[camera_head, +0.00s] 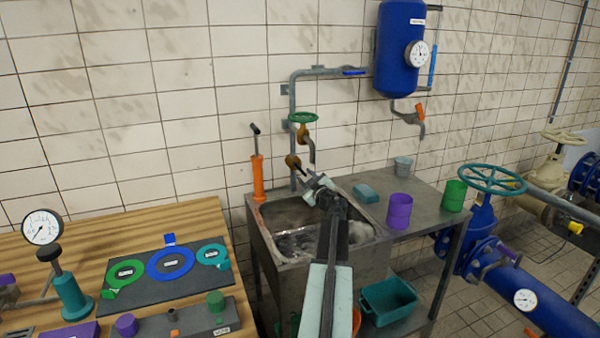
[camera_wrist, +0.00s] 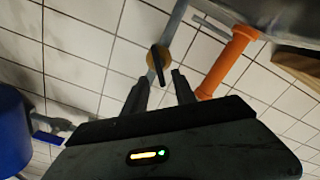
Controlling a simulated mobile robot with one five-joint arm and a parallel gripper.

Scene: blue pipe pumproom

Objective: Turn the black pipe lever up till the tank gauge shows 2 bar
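The black pipe lever (camera_wrist: 159,66) sits on a round brass valve body on the grey wall pipe. In the head view the brass valve (camera_head: 292,161) is below the green handwheel, and the lever (camera_head: 301,171) slants down to the right. My gripper (camera_head: 313,184) is close to the lever's free end. In the wrist view my gripper (camera_wrist: 160,78) is open, with the lever's end lined up between its fingertips; I cannot tell whether they touch. The tank gauge (camera_head: 417,54) is a white dial on the blue tank (camera_head: 396,30); its reading is too small to tell.
A green handwheel tap (camera_head: 303,118) and an orange hand pump (camera_head: 258,178) flank the valve. A blue lever (camera_head: 354,72) is on the upper pipe. The steel sink (camera_head: 372,250) lies under my arm. Purple (camera_head: 399,212) and green (camera_head: 454,196) cups stand right of it.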

